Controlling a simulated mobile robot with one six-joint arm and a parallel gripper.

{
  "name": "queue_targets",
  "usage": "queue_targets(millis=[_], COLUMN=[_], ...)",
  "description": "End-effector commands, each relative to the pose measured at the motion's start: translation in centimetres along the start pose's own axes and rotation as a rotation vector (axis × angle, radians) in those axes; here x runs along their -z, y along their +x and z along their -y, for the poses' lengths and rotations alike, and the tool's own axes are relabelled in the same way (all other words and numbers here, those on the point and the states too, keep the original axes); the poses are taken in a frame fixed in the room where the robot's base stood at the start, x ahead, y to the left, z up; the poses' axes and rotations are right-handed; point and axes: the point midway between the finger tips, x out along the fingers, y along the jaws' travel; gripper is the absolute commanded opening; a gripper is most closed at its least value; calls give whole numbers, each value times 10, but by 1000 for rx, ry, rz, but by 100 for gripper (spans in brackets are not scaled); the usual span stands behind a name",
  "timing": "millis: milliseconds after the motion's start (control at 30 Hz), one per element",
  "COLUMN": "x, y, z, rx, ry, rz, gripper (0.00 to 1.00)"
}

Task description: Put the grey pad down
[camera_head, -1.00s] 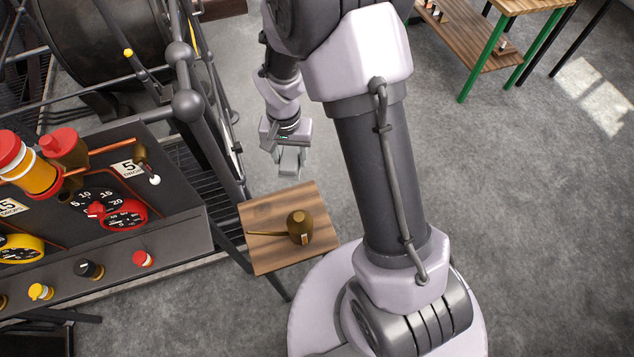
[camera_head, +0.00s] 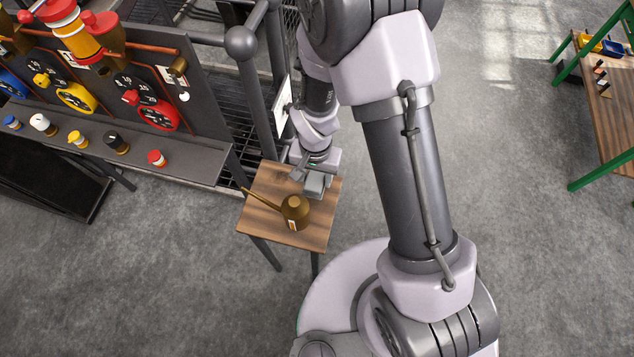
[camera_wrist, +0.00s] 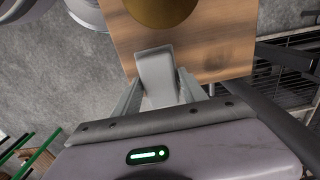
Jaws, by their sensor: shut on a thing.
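The grey pad (camera_wrist: 155,72) is between the fingers of my gripper (camera_wrist: 162,95) in the wrist view. My gripper (camera_head: 312,180) is shut on it. In the head view the pad (camera_head: 315,186) is at the upper right part of a small wooden table (camera_head: 262,230). The tabletop also shows in the wrist view (camera_wrist: 222,40). I cannot tell whether the pad touches the wood or is just above it.
A brown oil can (camera_head: 296,210) with a long spout stands on the table, close to the pad. A control panel (camera_head: 120,70) with dials and knobs is at the left. A green-legged workbench (camera_head: 610,110) is at the right.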

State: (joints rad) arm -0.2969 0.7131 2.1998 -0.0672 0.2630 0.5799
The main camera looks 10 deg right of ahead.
Motion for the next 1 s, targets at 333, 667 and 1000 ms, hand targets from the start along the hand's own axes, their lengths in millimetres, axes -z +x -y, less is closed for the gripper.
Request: queue_targets(millis=[333,667,1000], x=[0,0,0], y=[28,31,13], z=[0,0,0], rx=[0,0,1], ry=[0,0,0], rz=[0,1,-1], gripper=[12,71,71])
